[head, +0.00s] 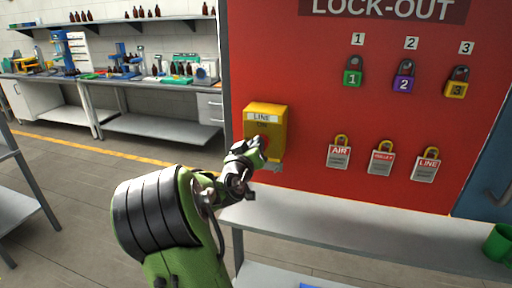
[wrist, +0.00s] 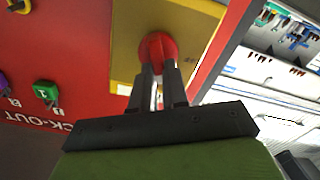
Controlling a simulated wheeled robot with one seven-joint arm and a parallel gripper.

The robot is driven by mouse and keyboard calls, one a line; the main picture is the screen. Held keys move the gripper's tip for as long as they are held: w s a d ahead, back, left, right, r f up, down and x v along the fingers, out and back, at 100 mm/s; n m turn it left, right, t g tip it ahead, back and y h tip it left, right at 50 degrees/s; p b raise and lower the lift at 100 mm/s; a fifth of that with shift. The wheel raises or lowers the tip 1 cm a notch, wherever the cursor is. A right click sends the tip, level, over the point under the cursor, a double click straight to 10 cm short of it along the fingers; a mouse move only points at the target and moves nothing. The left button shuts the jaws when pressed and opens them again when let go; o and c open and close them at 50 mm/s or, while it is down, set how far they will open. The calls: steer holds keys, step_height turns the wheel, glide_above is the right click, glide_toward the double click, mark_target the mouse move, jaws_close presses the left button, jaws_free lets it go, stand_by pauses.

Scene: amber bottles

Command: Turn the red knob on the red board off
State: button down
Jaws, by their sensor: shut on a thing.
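The red lock-out board (head: 310,100) fills the right of the head view. A yellow switch box (head: 279,117) labelled LINE and ON is fixed at its lower left. The red knob (wrist: 157,46) shows on the box's yellow face (wrist: 190,25) in the wrist view; in the head view my gripper hides most of it. My gripper (wrist: 160,70) is shut on the red knob, with one dark finger on each side of it. It also shows in the head view (head: 258,148), reaching the box from below left.
Padlocks in green (head: 353,77), purple (head: 404,82) and yellow (head: 456,86) hang on the board, above several tags such as the AIR tag (head: 339,156). A grey shelf (head: 350,222) juts out below. A green cup (head: 498,243) stands at its right. Benches (head: 150,105) stand far left.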

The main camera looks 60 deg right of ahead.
steer(key=shift+w+a+f+n+p, duration=0.15)
steer(key=shift+n+p, duration=0.4)
steer(key=shift+n, duration=1.6)
steer(key=shift+w+d+f+n+p, duration=0.1)
steer(key=shift+f+n+p, duration=0.3)
steer(key=shift+n, duration=1.7)
steer(key=shift+w+a+f+n+p, duration=0.1)
steer(key=shift+n+p, duration=0.6)
steer(key=shift+n, duration=1.45)
steer(key=c, duration=1.1)
jaws_free()
steer(key=shift+c, duration=0.2)
steer(key=s+a+b, duration=0.2)
steer(key=a+b, duration=0.2)
steer(key=a, duration=1.1)
steer(key=shift+s+a+b, duration=0.2)
steer(key=shift+a+b, duration=0.05)
steer(key=shift+b, duration=0.15)
